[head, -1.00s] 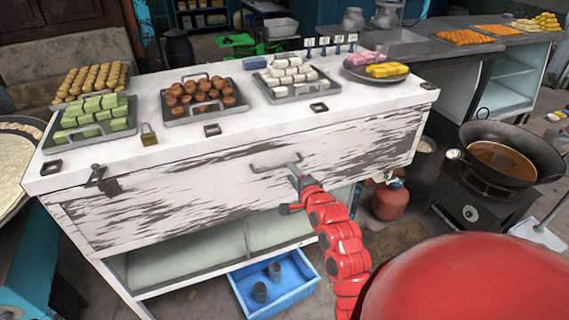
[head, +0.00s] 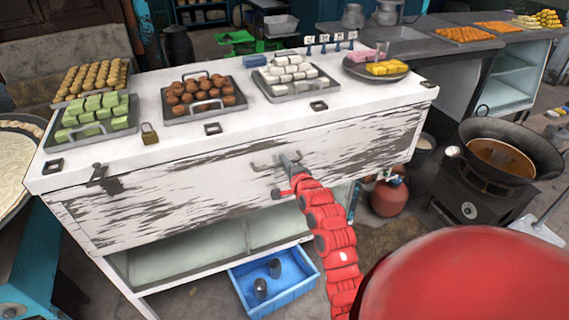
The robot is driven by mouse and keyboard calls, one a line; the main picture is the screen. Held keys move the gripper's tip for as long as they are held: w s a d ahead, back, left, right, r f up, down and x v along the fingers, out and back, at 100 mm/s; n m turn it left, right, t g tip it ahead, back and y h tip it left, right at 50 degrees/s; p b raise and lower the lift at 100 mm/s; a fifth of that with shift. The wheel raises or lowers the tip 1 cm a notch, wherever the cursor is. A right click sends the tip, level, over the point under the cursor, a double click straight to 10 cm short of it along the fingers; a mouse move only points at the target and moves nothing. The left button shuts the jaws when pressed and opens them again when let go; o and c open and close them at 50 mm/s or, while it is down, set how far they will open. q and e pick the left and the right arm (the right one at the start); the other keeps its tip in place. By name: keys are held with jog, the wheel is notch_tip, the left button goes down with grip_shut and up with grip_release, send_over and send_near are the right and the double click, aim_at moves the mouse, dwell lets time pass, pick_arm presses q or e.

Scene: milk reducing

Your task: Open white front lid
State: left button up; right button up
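The white front lid (head: 200,195) is the worn, paint-chipped front panel of the white counter, and it stands shut. A thin bar handle (head: 262,167) sits at its upper middle. My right gripper (head: 281,177), on the red arm from below, is at the handle's right part. Its fingers are apart, one overlapping the handle in the picture and one lower left against the panel. I cannot tell whether the handle is between them or touched. A metal hasp (head: 103,178) hangs at the lid's upper left. My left gripper is out of view.
Trays of sweets, including brown balls (head: 200,93) and green blocks (head: 95,117), stand on the counter top (head: 340,112). A padlock (head: 149,133) stands near its front edge. A blue crate (head: 295,294) is below; a red gas cylinder (head: 390,197) and wok (head: 505,150) are at right.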

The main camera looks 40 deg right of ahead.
grip_shut()
dwell(1.0)
